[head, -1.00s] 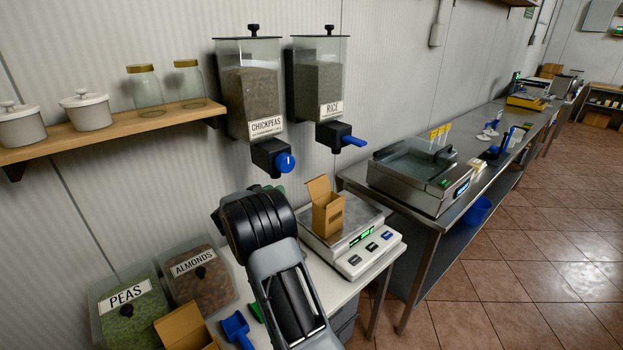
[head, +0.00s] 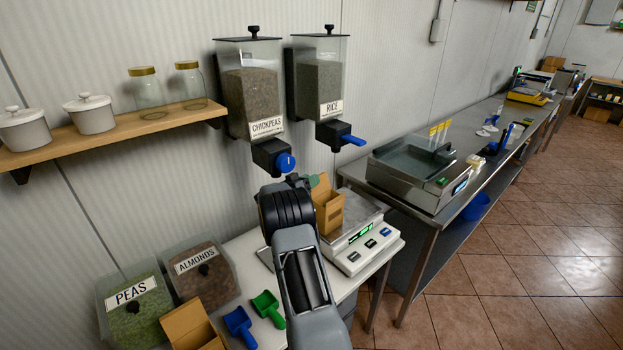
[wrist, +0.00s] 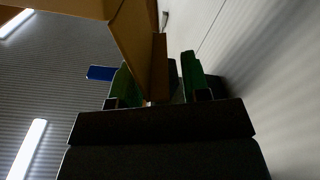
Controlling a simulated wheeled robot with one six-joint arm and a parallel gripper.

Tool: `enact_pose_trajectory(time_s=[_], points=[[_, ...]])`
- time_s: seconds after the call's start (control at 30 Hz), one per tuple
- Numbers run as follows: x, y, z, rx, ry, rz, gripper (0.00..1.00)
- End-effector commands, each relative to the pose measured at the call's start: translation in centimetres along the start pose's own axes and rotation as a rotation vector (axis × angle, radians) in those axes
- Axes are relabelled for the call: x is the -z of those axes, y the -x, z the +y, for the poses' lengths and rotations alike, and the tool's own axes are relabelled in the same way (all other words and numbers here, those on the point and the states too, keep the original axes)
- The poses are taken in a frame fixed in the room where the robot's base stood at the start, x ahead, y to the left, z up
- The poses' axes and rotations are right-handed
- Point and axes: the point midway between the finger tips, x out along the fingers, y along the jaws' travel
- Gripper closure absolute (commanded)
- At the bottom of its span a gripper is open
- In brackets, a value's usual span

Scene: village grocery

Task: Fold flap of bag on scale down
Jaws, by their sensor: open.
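The brown paper bag (head: 328,217) stands upright on the white scale (head: 362,253), which has a lit green display. Its flap (head: 321,186) sticks up at the bag's back left, partly hidden by my gripper. My gripper (head: 312,182) is at the left of the bag, level with the flap, its jaws largely hidden behind my wrist in the head view. In the wrist view, my gripper (wrist: 156,66) is open, with green fingers on either side of the brown flap (wrist: 158,68). I cannot tell whether either finger touches it.
The chickpeas dispenser (head: 252,95) and its blue knob hang above my gripper, with the rice dispenser (head: 318,80) beside it. Bins of peas (head: 135,310) and almonds (head: 203,270), a blue scoop (head: 239,325), a green scoop (head: 268,306) and another open bag (head: 190,325) lie left.

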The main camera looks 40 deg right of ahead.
Motion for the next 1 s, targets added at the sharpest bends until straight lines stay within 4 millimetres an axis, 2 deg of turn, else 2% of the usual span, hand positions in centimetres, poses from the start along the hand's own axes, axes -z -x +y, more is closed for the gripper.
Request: enact_pose_trajectory(time_s=[0.17, 0.47, 0.9, 1.0], points=[[0.02, -0.94, 0.04, 0.0, 0.0, 0.0, 0.57], [-0.02, -1.07, 0.02, 0.0, 0.0, 0.0, 0.57], [-0.02, -1.05, 0.01, 0.001, 0.0, 0.0, 0.97], [-0.03, -1.04, 0.01, 0.001, 0.0, 0.0, 1.0]])
